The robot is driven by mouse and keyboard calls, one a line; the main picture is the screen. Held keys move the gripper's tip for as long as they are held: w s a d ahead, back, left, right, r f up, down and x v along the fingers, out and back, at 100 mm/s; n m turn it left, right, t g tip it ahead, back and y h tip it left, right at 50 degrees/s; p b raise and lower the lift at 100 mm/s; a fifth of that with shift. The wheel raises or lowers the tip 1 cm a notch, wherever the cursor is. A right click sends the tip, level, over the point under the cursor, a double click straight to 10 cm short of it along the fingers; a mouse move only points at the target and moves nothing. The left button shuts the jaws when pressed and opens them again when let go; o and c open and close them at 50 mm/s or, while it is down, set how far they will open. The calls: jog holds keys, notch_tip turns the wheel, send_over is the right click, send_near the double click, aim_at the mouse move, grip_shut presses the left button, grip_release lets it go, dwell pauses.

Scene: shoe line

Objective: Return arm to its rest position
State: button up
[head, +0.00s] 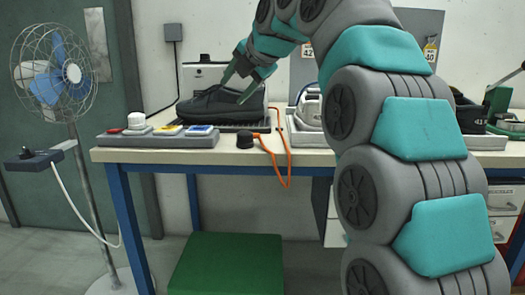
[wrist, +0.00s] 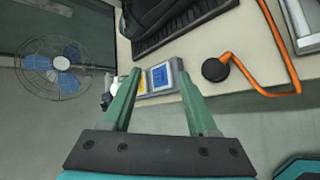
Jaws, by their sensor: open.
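My gripper (head: 234,91) is in the upper middle of the head view, with its two green fingers pointing down in front of or above a black shoe (head: 208,106). In the wrist view my gripper (wrist: 158,76) has its fingers spread apart with nothing held between them. The black shoe lies on a dark ridged mat (wrist: 187,26) on the workbench, and its edge shows at the top of the wrist view (wrist: 150,12). My arm bends in a large arc over the right of the bench.
A panel with a blue-screened unit (head: 199,130) sits at the bench's front left. An orange cable (head: 287,160) hangs over the front edge beside a black knob (head: 245,139). A fan (head: 53,72) stands left of the bench, and a green box (head: 228,265) is below it.

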jog(key=s+d+f+m+g+h, duration=0.1)
jog(key=s+d+f+m+g, duration=0.1)
jog(key=s+d+f+m, duration=0.45)
jog(key=s+d+f+m+g+h+p, duration=0.15)
jog(key=s+f+m, duration=0.3)
jog(key=f, duration=0.45)
jog(key=s+d+f+m+g+h, duration=0.2)
jog(key=s+d+f+m, duration=0.3)
jog(key=s+f, duration=0.25)
jog(key=s+d+f+m+g, duration=0.2)
jog(key=s+d+f+m, duration=0.2)
jog(key=s+f+m, duration=0.3)
jog(key=s+d+f+m+g+h, duration=0.1)
jog(key=s+d+f+m+g, duration=0.2)
jog(key=s, duration=1.5)
notch_tip(320, 180, down, 8)
jog(key=d+m, duration=0.1)
jog(key=m, duration=0.2)
jog(key=shift+s+r+m, duration=0.15)
jog(key=shift+s+m, duration=0.1)
jog(key=shift+m, duration=0.15)
